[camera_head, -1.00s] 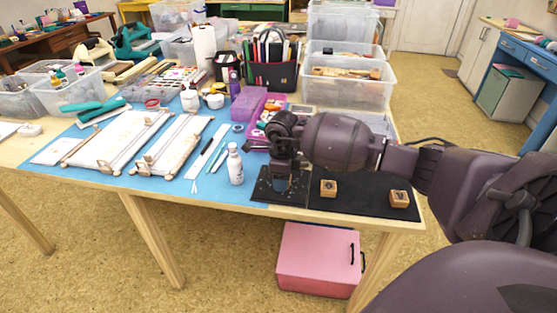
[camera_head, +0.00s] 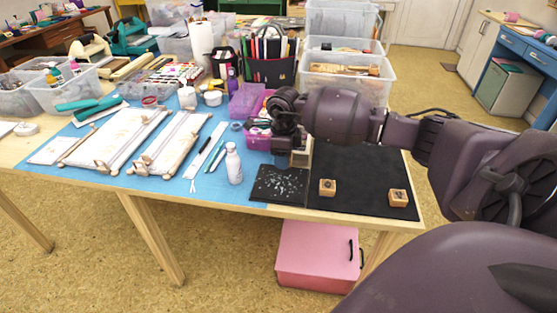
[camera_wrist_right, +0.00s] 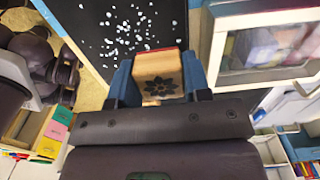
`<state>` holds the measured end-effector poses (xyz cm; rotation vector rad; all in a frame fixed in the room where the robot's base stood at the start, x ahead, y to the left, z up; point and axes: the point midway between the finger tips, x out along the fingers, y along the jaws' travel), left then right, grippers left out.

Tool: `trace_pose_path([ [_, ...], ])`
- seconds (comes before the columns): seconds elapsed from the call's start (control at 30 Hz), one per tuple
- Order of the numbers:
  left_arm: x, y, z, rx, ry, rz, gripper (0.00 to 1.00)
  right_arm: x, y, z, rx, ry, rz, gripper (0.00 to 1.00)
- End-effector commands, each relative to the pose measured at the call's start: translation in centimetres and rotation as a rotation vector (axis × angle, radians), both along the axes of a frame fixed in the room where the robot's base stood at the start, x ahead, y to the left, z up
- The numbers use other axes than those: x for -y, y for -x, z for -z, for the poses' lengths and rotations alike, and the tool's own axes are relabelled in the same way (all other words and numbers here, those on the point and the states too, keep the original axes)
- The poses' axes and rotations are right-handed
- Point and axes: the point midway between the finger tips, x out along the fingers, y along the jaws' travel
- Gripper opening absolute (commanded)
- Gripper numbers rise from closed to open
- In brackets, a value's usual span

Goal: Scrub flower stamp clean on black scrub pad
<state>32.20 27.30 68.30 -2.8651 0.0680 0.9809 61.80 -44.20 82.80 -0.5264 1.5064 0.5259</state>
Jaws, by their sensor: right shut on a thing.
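The flower stamp (camera_wrist_right: 157,77) is a small wooden block with a dark flower print on the face toward the wrist camera and a red edge at its far end. My right gripper (camera_wrist_right: 158,80) is shut on it, one finger on each side. In the head view my right gripper (camera_head: 291,157) is near the far edge of the black scrub pad (camera_head: 279,186). White specks dot the pad, which also shows beyond the stamp in the wrist view (camera_wrist_right: 120,25). I see no contact between stamp and pad. My left gripper is not in view.
Two wooden stamps (camera_head: 327,187) (camera_head: 398,197) stand on the black mat (camera_head: 361,180) to the right. A white bottle (camera_head: 234,164) stands left of the pad. A clear-lidded box (camera_wrist_right: 270,50) is close right of the gripper in the wrist view.

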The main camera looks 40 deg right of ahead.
Motion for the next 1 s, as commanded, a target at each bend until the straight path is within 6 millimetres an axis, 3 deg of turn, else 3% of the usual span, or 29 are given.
trace_pose_path([
  [0.43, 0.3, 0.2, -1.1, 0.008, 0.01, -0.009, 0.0, 1.1, 0.5, -3.9, 0.004, 0.0, 0.008, 0.24],
  [1.0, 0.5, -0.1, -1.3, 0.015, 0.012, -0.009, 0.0, 1.3, 0.6, -4.1, -0.001, -0.001, 0.009, 0.24],
])
